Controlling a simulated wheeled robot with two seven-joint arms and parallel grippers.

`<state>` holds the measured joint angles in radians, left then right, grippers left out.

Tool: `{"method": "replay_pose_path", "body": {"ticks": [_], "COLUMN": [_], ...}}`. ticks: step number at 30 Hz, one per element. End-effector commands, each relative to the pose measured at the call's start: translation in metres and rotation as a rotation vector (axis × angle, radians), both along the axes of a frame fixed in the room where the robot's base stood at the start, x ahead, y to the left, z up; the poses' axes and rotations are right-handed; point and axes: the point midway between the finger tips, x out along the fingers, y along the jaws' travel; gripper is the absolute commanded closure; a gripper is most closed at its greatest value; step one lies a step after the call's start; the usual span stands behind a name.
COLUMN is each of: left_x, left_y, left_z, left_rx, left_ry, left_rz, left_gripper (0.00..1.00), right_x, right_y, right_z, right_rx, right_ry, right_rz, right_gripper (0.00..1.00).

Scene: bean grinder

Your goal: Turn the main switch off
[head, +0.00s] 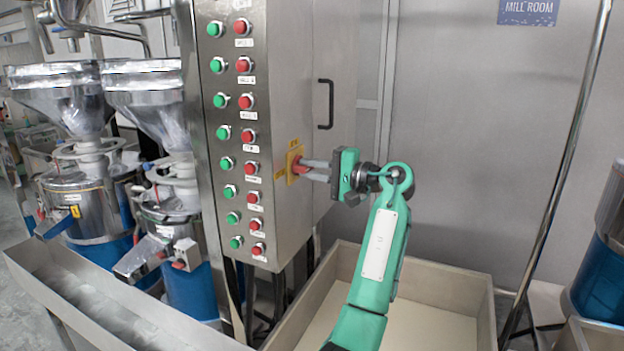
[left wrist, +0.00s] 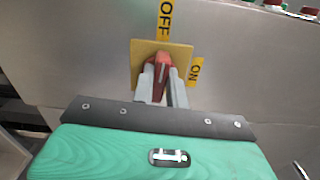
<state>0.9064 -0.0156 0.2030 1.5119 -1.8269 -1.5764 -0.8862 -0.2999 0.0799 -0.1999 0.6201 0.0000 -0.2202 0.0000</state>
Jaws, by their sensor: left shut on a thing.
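The main switch is a red knob (head: 296,165) on a yellow square plate (head: 290,176) on the side of the steel cabinet. In the left wrist view the red knob (left wrist: 159,66) sits in the middle of its plate (left wrist: 140,50). A yellow OFF label (left wrist: 166,20) is above the plate there, and an ON label (left wrist: 195,73) is at its right. The knob's pale mark points roughly toward OFF. My left gripper (head: 308,169) is shut on the knob, and its fingers hide part of it. My right gripper is not in view.
Red buttons (head: 243,66) and green buttons (head: 219,101) run down the cabinet front, left of the switch. A black door handle (head: 326,104) is above my gripper. A wide bin (head: 455,277) stands below. Grinders with hoppers (head: 62,96) are at the left.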

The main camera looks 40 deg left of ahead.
Motion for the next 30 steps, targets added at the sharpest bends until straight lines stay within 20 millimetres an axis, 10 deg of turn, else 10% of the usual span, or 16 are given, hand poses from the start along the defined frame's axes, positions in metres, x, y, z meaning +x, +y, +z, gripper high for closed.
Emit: {"method": "replay_pose_path", "body": {"ticks": [22,25,30], "left_x": [0.0,0.0001,0.0001], "left_y": [0.0,0.0,0.0], "left_z": [-0.0023,-0.0021,-0.0017], "left_rx": [0.022,0.023,0.023], "left_ry": [-0.078,-0.078,-0.078], "left_rz": [0.001,0.001,0.0], "left_gripper": [1.0,0.66,0.64], "right_x": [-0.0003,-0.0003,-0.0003], "right_y": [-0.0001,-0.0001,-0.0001], "right_z": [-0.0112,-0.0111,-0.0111], "right_rx": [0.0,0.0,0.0], "right_ry": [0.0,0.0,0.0], "right_rz": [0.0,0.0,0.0], "right_gripper": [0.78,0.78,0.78]}}
